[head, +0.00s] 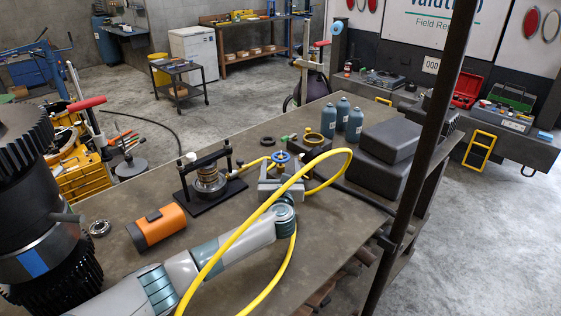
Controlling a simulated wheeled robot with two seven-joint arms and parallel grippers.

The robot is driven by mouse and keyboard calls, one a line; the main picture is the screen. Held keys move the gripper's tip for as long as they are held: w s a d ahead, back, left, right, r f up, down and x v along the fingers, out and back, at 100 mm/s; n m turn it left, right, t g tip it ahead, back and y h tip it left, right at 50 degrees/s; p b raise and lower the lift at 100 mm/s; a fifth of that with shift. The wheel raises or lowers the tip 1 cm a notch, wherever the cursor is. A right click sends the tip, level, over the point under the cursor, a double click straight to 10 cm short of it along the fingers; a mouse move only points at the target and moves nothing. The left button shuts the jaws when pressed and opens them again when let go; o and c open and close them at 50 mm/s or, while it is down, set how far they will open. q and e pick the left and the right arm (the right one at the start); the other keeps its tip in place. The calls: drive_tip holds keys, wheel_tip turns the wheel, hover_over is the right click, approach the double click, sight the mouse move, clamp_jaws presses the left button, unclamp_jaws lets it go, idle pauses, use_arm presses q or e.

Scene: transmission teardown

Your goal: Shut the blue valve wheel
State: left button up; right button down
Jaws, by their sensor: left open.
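The blue valve wheel (281,157) is small and sits on a yellow-hosed fitting near the middle of the workbench. My left arm comes in from the lower left, and its gripper (281,174) is just in front of the wheel, on the near side. The gripper is open; its fingers are small and partly mixed in view with the fitting and hose. I cannot tell whether they touch the wheel. My right gripper is not in view.
A yellow hose (331,152) loops over my left wrist. A black press stand (211,187) and an orange cylinder (158,227) are left of the wheel. Blue bottles (355,124) and dark cases (391,139) stand right. A dark post (429,135) rises at the bench's right edge.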

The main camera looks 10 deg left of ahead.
sight(280, 153)
use_arm(q)
drive_tip(key=b+x, duration=0.2)
drive_tip(key=x, duration=0.1)
drive_tip(key=b+x, duration=0.2)
drive_tip(key=x, duration=0.1)
drive_tip(key=shift+f+b, duration=0.2)
drive_tip(key=shift+b, duration=0.2)
drive_tip(key=shift+w+a+r+b, duration=0.15)
drive_tip(key=shift+w+b, duration=0.4)
drive_tip(key=shift+w, duration=0.15)
drive_tip(key=shift+r, duration=0.1)
drive_tip(key=c, duration=1)
